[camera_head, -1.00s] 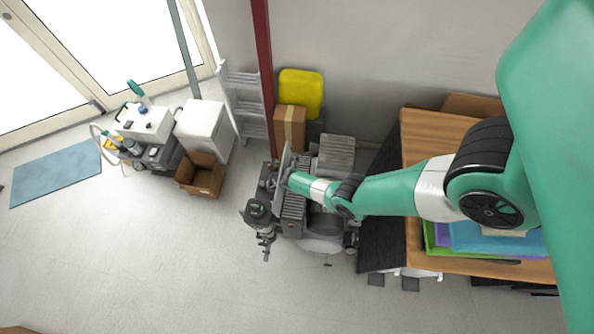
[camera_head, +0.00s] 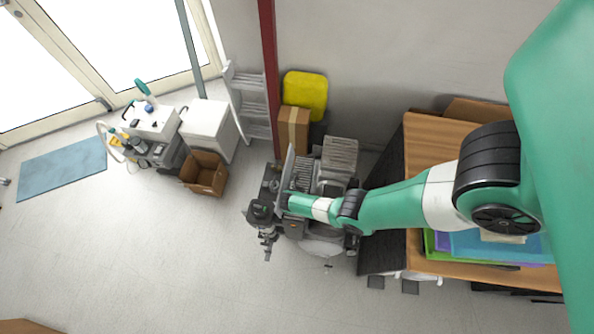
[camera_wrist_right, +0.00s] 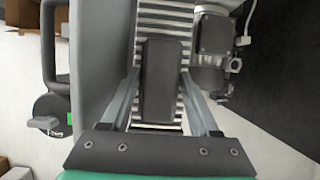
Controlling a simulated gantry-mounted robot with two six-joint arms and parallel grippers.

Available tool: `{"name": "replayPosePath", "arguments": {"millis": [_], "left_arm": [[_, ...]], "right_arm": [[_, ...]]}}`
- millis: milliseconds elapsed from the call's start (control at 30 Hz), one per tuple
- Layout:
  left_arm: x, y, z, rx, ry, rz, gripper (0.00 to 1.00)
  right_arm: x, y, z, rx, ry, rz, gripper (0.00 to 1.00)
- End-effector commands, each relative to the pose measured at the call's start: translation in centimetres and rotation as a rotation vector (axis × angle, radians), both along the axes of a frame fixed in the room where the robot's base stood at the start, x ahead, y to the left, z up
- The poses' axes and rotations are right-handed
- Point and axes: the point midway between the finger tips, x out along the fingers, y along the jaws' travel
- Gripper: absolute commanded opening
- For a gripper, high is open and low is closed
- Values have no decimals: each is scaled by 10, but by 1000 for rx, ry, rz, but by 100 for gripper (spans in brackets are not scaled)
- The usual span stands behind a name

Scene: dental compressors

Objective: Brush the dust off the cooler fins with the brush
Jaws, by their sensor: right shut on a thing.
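The compressor (camera_head: 322,229) stands on the floor by the wall, with its ribbed cooler fins (camera_head: 303,172) partly uncovered beside the end of my right arm. In the right wrist view the striped fins (camera_wrist_right: 164,15) run up the middle. My right gripper (camera_wrist_right: 160,85) is shut on a dark block-shaped brush (camera_wrist_right: 160,70), held over the fins. The brush hides the fins beneath it, so I cannot tell whether its bristles touch them or how much dust lies there. My left gripper is not in view.
A grey panel (camera_wrist_right: 103,55) rises left of the fins, and a motor-like part (camera_wrist_right: 213,35) sits on the right. A wooden table (camera_head: 430,140) stands to the right. A cardboard box (camera_head: 204,173) and white cabinet (camera_head: 208,125) are left; open floor (camera_head: 150,250) lies in front.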

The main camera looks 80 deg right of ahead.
Motion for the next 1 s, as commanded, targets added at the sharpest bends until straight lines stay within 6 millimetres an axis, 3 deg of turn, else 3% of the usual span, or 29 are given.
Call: {"name": "replayPosePath", "arguments": {"millis": [233,533,767,1000], "left_arm": [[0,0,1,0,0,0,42],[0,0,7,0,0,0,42],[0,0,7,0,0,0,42],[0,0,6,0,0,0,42]], "right_arm": [[-1,6,0,2,3,0,17],[0,33,2,0,1,2,17],[1,37,2,0,0,-1,17],[1,59,0,-1,-1,4,17]]}}
